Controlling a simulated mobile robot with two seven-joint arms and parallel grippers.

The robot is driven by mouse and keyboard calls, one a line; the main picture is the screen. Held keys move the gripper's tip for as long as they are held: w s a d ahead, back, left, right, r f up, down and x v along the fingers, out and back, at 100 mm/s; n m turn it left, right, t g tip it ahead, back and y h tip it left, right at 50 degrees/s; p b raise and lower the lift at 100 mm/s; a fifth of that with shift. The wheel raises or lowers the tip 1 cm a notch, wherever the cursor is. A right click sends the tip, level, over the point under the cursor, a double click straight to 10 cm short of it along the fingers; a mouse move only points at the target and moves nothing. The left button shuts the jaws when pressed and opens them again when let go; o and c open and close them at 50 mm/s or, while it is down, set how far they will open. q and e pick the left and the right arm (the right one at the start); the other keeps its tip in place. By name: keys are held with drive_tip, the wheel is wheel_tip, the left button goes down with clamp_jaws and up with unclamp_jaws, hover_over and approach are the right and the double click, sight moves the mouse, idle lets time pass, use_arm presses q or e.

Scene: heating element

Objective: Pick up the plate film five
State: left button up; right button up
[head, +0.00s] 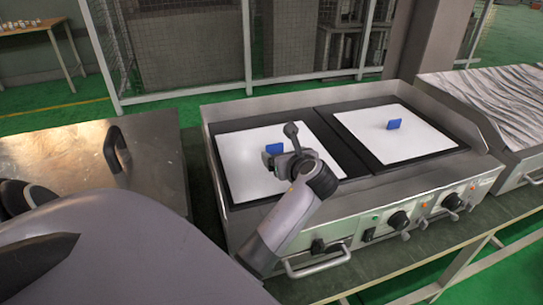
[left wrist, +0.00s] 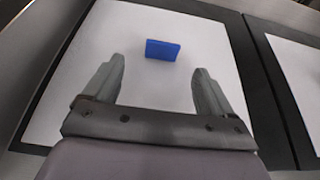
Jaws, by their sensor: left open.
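Two white plate films lie on the dark plates of a steel griddle (head: 350,225). The left film (head: 235,153) has a blue tab (head: 274,148) standing up from it, and the right film (head: 420,140) has a blue tab (head: 394,124) too. No numbers can be read, so I cannot tell which is film five. My left gripper (head: 280,145) is over the left film, and its fingers partly hide the tab. In the left wrist view my left gripper (left wrist: 157,85) is open and empty, with the blue tab (left wrist: 162,50) ahead between its fingers, apart from them. My right gripper is not in view.
The griddle's raised steel rim runs along the back and sides, with knobs (head: 398,220) and a handle (head: 318,262) in front. A steel surface with a black handle (head: 116,148) is at left. Another steel unit (head: 500,100) is at right.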

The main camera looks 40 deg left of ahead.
sight(275, 147)
use_arm(q)
drive_tip(key=x, duration=0.4)
drive_tip(key=b+x, duration=0.1)
drive_tip(key=x, duration=0.2)
drive_tip(key=shift+w, duration=0.3)
drive_tip(key=shift+r, duration=0.1)
drive_tip(key=c, duration=1.3)
